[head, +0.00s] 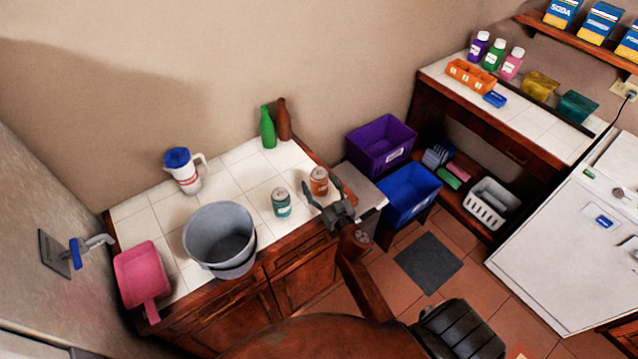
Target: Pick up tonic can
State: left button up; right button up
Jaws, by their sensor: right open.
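Two cans stand upright on the white tiled counter (232,178): an orange-brown can (319,180) near its right edge and a teal can (281,203) to the left of it. Their labels are too small to read, so I cannot tell which is the tonic can. My right gripper (322,194) is open at the counter's right edge. Its two fingers point toward the orange-brown can, one on each side of it in the picture. I cannot tell whether they touch it. The teal can is just left of the left finger. My left gripper is out of view.
Green (267,128) and brown (283,120) bottles stand at the back. Purple (380,146) and blue (408,194) bins are to the right.

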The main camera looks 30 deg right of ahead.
jog(key=c, duration=1.3)
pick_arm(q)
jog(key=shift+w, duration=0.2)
pick_arm(e)
jog(key=shift+c, duration=0.4)
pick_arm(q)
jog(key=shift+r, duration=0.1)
pick_arm(e)
jog(key=shift+r, duration=0.15)
